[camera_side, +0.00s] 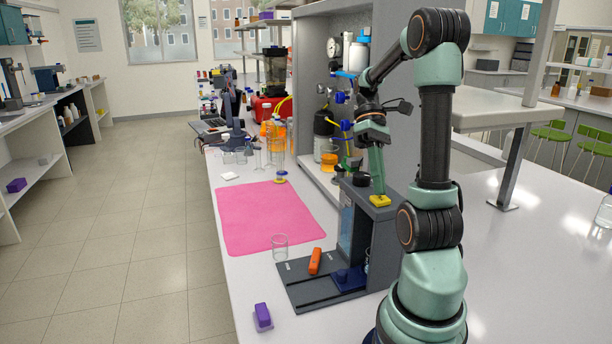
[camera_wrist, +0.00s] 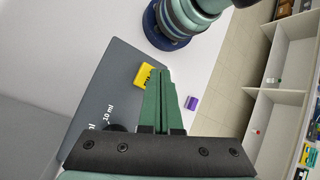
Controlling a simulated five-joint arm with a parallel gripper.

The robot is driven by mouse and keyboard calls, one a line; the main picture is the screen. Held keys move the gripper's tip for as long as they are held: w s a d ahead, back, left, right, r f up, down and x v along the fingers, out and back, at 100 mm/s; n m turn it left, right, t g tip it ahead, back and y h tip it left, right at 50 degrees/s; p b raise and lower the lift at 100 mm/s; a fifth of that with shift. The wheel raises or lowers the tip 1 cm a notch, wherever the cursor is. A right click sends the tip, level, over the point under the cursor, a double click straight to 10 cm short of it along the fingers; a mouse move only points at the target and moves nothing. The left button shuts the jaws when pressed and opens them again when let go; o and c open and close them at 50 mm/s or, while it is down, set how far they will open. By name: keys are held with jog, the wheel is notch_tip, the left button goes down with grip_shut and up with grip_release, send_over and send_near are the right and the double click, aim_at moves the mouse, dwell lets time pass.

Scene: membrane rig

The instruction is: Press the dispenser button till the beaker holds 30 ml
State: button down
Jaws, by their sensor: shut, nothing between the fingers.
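The dark grey dispenser (camera_side: 350,215) stands on the white bench, with a yellow button (camera_side: 380,201) on its top. The button also shows in the wrist view (camera_wrist: 143,75), near a "10 ml" marking. My gripper (camera_side: 378,192) is shut and empty, its green fingers pointing down at the button. In the wrist view the fingertips (camera_wrist: 160,74) overlap the button's edge; I cannot tell whether they touch or press it. A clear glass beaker (camera_side: 280,246) stands at the base's far left corner. Another glass piece (camera_side: 367,264) under the dispenser is partly hidden. No liquid level is readable.
An orange block (camera_side: 315,261) lies on the dispenser's base (camera_side: 300,288) near a dark blue piece (camera_side: 348,278). A purple block (camera_side: 262,316) lies at the bench's front. A pink mat (camera_side: 262,215) lies behind. A grey cabinet (camera_side: 312,120) with bottles stands beyond the arm.

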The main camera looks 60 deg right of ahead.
jog(key=shift+f, duration=0.55)
dwell(0.9)
jog(key=shift+r, duration=1)
jog(key=shift+r, duration=2.5)
jog(key=w+a+f+n+t+h, duration=0.1)
jog(key=w+a+f+t+h, duration=0.1)
jog(key=w+a, duration=0.5)
jog(key=w+a+f+n+t+h, duration=0.2)
jog(key=w+a+t+h, duration=0.2)
jog(key=a, duration=0.9)
jog(key=w+t, duration=0.3)
jog(key=w, duration=0.1)
jog(key=shift+w+a+f+n+t, duration=0.15)
jog(key=shift+a+f+n+t, duration=0.15)
jog(key=shift+f, duration=0.1)
